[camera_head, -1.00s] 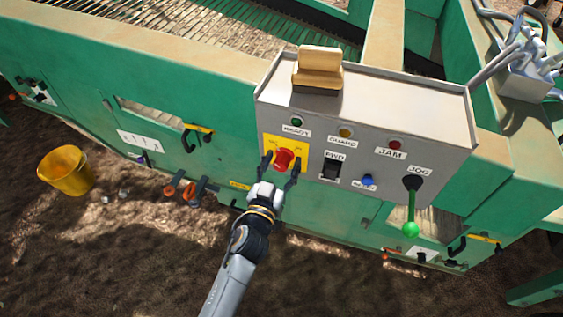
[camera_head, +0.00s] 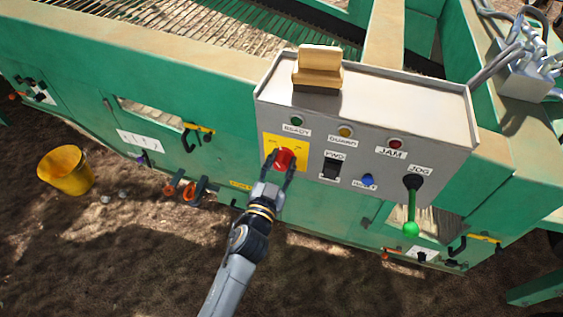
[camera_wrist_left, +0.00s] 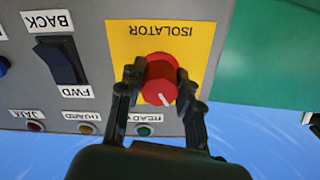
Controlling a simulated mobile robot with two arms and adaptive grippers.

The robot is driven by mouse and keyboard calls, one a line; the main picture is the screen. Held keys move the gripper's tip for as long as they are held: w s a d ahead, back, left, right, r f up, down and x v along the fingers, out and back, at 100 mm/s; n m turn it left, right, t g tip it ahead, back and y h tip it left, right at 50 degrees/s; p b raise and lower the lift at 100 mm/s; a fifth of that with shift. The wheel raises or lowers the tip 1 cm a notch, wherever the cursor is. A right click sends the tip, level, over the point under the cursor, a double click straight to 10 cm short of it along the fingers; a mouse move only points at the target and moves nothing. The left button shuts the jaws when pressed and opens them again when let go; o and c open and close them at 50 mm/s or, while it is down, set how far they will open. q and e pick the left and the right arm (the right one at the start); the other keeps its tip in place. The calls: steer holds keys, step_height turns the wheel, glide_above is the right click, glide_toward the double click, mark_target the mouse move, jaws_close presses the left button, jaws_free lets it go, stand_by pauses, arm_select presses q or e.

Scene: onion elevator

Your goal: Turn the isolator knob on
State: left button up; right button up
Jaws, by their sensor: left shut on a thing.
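The red isolator knob (camera_head: 285,158) sits on a yellow plate (camera_head: 301,147) at the left of the grey control panel (camera_head: 440,150). My left gripper (camera_head: 282,162) reaches it from below with its fingers on either side, shut on the knob. In the left wrist view, the knob (camera_wrist_left: 160,79) is between the two dark fingers (camera_wrist_left: 160,86). The plate (camera_wrist_left: 185,42) reads ISOLATOR upside down there, and the knob's white mark points to the picture's lower right. My right gripper is not in view.
Beside the knob are a black FWD rocker switch (camera_head: 331,167), a blue button (camera_head: 368,180) and a green-tipped JOG lever (camera_head: 411,229). Ready, guard and jam lamps line the panel above. A yellow bucket (camera_head: 66,171) stands far left.

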arm_select(q)
steer(key=m, duration=0.3)
steer(key=shift+m, duration=0.4)
steer(key=m, duration=0.3)
steer(key=shift+m, duration=0.3)
steer(key=m, duration=0.4)
steer(key=shift+b, duration=0.35)
steer(key=shift+m, duration=1.6)
steer(key=o, duration=1.1)
steer(key=shift+o, duration=0.2)
